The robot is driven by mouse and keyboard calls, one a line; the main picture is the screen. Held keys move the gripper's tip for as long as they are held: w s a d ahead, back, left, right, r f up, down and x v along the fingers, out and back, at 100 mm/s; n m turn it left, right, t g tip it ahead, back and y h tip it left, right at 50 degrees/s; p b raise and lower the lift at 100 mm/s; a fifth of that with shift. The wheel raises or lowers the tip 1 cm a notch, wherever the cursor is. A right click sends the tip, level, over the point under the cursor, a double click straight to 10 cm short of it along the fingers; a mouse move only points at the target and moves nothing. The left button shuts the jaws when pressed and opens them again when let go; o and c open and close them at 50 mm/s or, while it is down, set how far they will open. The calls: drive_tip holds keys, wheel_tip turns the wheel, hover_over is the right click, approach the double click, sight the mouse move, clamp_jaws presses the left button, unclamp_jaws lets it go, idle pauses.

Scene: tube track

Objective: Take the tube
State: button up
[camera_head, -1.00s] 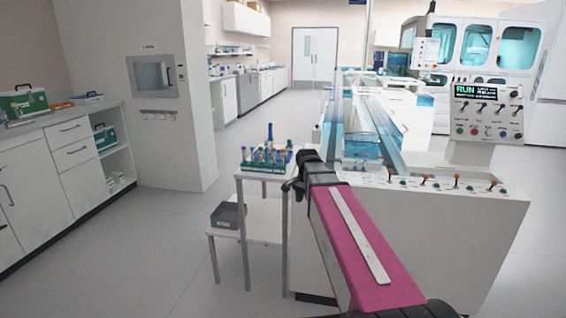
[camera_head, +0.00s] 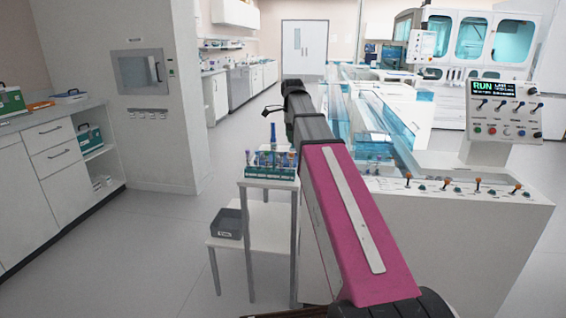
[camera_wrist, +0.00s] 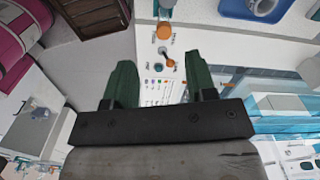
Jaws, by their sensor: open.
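Several tubes (camera_head: 274,158) with coloured caps stand upright in a teal rack (camera_head: 262,174) on a small white side table in the head view. One tube with a blue cap (camera_head: 273,132) rises above the others. Which tube is meant cannot be told. My gripper (camera_head: 289,128) is at the end of my raised pink arm, just right of the rack in the picture and partly hidden by the arm. In the wrist view its green fingers (camera_wrist: 161,72) are apart with nothing held between them.
A white machine bench with knobs (camera_head: 452,196) and a RUN panel (camera_head: 502,108) stands to the right. Cabinets (camera_head: 60,185) line the left. Open floor lies between them.

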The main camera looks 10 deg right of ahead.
sight(291, 160)
drive_tip(key=shift+w+f, duration=0.1)
drive_tip(key=shift+f, duration=0.1)
drive_tip(key=shift+w+f, duration=0.15)
drive_tip(key=shift+f, duration=5.05)
drive_tip(key=c, duration=0.8)
